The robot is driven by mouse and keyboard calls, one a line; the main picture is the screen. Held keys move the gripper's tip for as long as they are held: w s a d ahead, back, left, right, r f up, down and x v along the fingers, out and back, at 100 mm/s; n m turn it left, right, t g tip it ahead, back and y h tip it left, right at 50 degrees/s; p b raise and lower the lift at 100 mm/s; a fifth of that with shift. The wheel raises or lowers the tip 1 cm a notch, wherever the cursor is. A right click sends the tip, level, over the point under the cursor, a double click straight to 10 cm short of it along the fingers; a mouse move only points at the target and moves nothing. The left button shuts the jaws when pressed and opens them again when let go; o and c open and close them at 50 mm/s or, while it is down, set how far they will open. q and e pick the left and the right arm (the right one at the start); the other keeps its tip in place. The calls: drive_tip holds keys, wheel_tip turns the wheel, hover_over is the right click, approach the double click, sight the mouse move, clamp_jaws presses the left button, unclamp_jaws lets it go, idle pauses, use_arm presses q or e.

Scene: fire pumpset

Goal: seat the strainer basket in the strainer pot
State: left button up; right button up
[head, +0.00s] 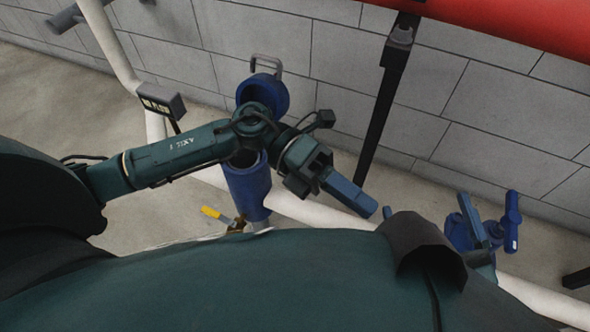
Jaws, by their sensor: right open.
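The blue strainer pot (248,189) stands on the white pipe, left of centre. Its round blue lid (267,92) with a grey handle is swung up behind it. My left arm crosses over the pot's mouth and hides most of its opening. My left gripper (365,207) is right of the pot and points down to the right; its fingers overlap, so their gap is hidden. My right gripper (466,201) shows partly at the lower right, beside a blue valve; it is open, with its base hidden by my own body. I cannot make out the strainer basket.
A blue-handled valve (511,222) is on the white pipe (312,212) at right. A yellow lever (213,213) is left of the pot. A dark post (382,98) stands before the block wall (440,115). A red pipe (500,24) crosses the upper right.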

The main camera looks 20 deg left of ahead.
use_arm(q)
wheel_tip(320, 180, up, 5)
drive_tip(key=s+d+n+t+h, duration=0.1)
drive_tip(key=d+n+t+h, duration=0.1)
drive_tip(key=n+t+h, duration=0.5)
drive_tip(key=w+a+f+n+t+y, duration=0.1)
drive_tip(key=a+f+n+t+y, duration=0.2)
drive_tip(key=n, duration=1.1)
drive_tip(key=w+a+f+n+t+y, duration=0.1)
drive_tip(key=a+f+n+t+y, duration=0.2)
drive_tip(key=a+n+t+y, duration=0.5)
drive_tip(key=n+t+y, duration=0.3)
drive_tip(key=n+t, duration=0.2)
drive_tip(key=n, duration=0.2)
drive_tip(key=shift+w+f, duration=0.25)
drive_tip(key=shift+f, duration=0.05)
